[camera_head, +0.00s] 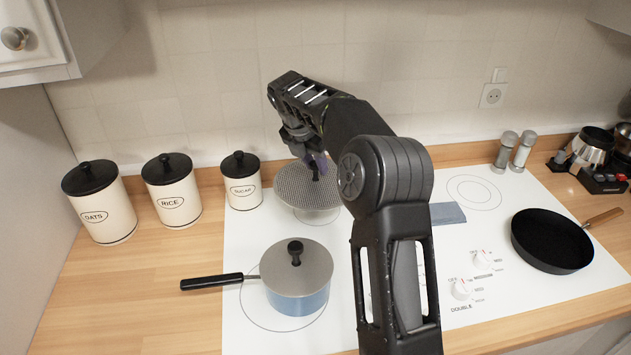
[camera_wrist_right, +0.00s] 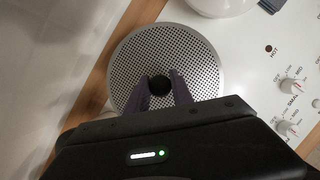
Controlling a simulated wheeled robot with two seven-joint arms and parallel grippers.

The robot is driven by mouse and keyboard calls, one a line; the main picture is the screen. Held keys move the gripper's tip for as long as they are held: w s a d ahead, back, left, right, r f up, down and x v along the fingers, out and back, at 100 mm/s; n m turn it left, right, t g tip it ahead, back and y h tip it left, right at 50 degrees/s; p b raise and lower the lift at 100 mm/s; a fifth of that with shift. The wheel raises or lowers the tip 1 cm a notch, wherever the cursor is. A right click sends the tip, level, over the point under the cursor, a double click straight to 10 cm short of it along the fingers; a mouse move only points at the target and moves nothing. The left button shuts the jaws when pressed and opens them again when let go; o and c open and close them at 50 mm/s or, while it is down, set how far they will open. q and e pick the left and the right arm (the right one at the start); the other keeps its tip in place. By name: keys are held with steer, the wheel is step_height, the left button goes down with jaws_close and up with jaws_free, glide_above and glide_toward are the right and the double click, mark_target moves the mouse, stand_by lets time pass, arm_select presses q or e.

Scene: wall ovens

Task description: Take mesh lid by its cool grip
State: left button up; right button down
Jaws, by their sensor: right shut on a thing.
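The mesh lid (camera_head: 296,192) is a round grey perforated disc with a black knob in its middle. It sits over a pale vessel at the back left of the white cooktop, and it also fills the upper part of the right wrist view (camera_wrist_right: 204,62). My right gripper (camera_head: 317,163) reaches down over it from above. In the wrist view its two fingers (camera_wrist_right: 160,88) are closed around the black knob (camera_wrist_right: 160,84). The arm hides the lid's right edge in the head view. My left gripper is in neither view.
A blue saucepan (camera_head: 298,299) with a grey lid stands in front, its black handle pointing left. Canisters marked oats (camera_head: 104,219), rice (camera_head: 176,204) and sugar (camera_head: 243,192) line the left counter. A black frying pan (camera_head: 551,243) is at right. A blue-grey cloth (camera_head: 448,214) lies beyond my arm.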

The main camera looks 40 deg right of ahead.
steer(key=shift+r, duration=1)
